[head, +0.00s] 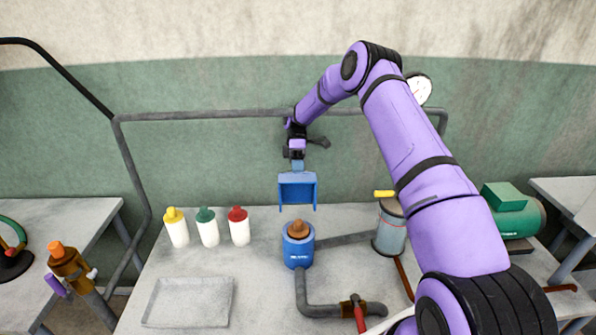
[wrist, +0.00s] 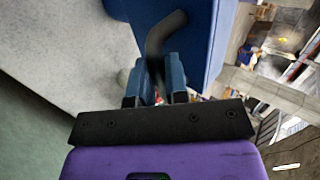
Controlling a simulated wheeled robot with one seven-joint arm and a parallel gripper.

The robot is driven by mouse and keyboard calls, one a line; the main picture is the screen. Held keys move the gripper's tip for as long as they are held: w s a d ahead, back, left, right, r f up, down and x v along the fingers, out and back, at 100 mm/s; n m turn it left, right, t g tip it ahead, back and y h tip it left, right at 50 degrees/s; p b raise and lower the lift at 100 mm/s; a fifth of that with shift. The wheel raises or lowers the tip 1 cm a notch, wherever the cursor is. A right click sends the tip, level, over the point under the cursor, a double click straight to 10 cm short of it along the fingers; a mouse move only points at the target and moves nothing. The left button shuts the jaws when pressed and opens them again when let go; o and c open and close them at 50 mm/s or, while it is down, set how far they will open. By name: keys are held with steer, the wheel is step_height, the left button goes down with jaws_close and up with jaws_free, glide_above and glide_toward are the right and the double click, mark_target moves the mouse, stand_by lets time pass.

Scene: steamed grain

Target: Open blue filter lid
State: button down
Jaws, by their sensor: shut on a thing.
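The blue filter lid (head: 297,190) hangs in the air above the blue filter body (head: 298,257), clearly apart from it. The lid looks like an open-bottomed blue cap. The filter body stands open on the table, with a brown piece (head: 298,229) showing at its top. My gripper (head: 298,165) is just above the lid and is shut on its handle. In the wrist view, my gripper (wrist: 156,88) has its two fingers on either side of the lid's dark curved handle (wrist: 165,36), and the blue lid (wrist: 207,40) fills the top. The lid's inside is mostly hidden.
Yellow-, green- and red-capped bottles (head: 208,228) stand left of the filter. A grey tray (head: 188,303) lies at front left. A grey canister (head: 390,230) with a yellow handle stands right. A pipe with a red-handled valve (head: 360,315) runs in front. A pipe frame (head: 200,115) crosses behind.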

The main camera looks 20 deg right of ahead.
steer(key=shift+s+a+f, duration=0.1)
steer(key=shift+s+f, duration=0.05)
steer(key=shift+f, duration=0.1)
steer(key=c, duration=1.1)
jaws_free()
steer(key=shift+r, duration=0.1)
steer(key=shift+r, duration=0.6)
step_height(320, 180, up, 3)
steer(key=shift+f, duration=0.2)
steer(key=s, duration=0.5)
steer(key=s+a, duration=0.1)
steer(key=s, duration=0.4)
steer(key=s+a+r, duration=0.1)
steer(key=s, duration=0.4)
steer(key=shift+s+a+r, duration=0.1)
steer(key=shift+s, duration=0.25)
